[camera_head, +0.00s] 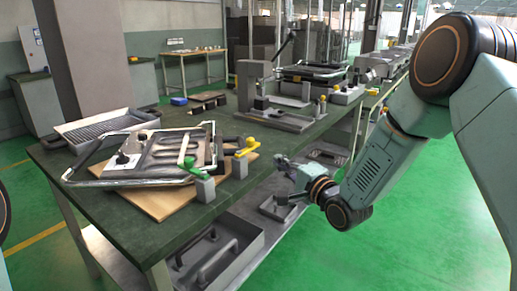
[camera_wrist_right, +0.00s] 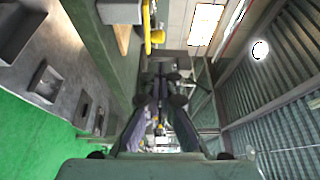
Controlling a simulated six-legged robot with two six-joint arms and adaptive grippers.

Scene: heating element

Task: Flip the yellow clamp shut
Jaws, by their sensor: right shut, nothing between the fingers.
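The yellow clamp (camera_head: 246,151) stands on a grey block near the front right edge of the green workbench. Its yellow lever sticks out to the right, with a round yellow knob above it. The yellow clamp (camera_wrist_right: 148,30) also shows in the right wrist view, near the top, left of centre. My right gripper (camera_head: 280,164) is to the right of the clamp, just off the bench edge, apart from it. The right gripper (camera_wrist_right: 160,90) is shut and empty. My left gripper is not in view.
A green clamp (camera_head: 190,165) stands to the left of the yellow one, beside a framed heating element (camera_head: 150,152) on a wooden board (camera_head: 158,205). A metal fixture (camera_head: 285,110) stands farther back on the bench (camera_head: 225,204). Grey trays (camera_head: 225,252) lie on the lower shelf.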

